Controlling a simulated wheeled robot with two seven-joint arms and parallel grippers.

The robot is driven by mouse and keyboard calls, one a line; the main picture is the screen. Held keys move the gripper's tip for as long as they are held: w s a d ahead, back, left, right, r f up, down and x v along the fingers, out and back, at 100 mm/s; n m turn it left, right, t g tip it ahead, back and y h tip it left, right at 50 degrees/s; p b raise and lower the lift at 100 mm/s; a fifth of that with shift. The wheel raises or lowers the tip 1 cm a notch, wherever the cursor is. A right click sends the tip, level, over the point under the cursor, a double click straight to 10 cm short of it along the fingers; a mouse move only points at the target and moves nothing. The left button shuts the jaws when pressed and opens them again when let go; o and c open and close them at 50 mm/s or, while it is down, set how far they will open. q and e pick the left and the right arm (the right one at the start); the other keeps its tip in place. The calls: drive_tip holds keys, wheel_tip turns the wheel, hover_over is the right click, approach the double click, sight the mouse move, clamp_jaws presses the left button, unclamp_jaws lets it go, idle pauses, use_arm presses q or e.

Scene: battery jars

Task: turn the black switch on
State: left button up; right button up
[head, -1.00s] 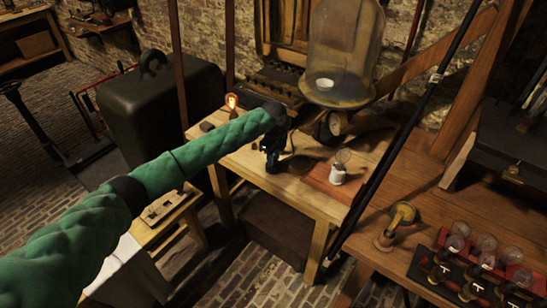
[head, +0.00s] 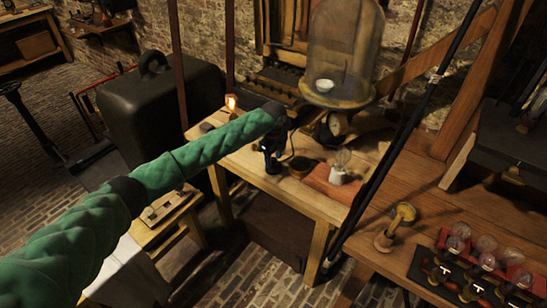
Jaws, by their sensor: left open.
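My left gripper (head: 273,156) points down over the wooden table at the end of the green-sleeved arm. It is dark and small, and its jaws are open. A small dark round thing (head: 301,166) sits on the table just right of the gripper; I cannot tell whether they touch. I cannot make out the black switch for certain; part of the tabletop is hidden behind my gripper and arm. A small bulb (head: 231,102) glows orange at the table's back left. My right gripper is not in view.
A white-based clear bulb (head: 337,174) stands on a reddish mat right of the gripper. A glass bell jar (head: 343,50) stands behind. A black pole slants across the table's right side. Several bulbs and a dark board (head: 447,277) with T-shaped handles are at lower right.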

sight(274, 159)
use_arm(q)
drive_tip(key=shift+r, duration=0.1)
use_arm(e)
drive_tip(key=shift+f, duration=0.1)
use_arm(q)
drive_tip(key=shift+r, duration=0.25)
wheel_tip(274, 159, up, 6)
drive_tip(key=shift+f+b, duration=0.2)
drive_tip(key=shift+b, duration=1.05)
drive_tip(key=shift+r, duration=0.75)
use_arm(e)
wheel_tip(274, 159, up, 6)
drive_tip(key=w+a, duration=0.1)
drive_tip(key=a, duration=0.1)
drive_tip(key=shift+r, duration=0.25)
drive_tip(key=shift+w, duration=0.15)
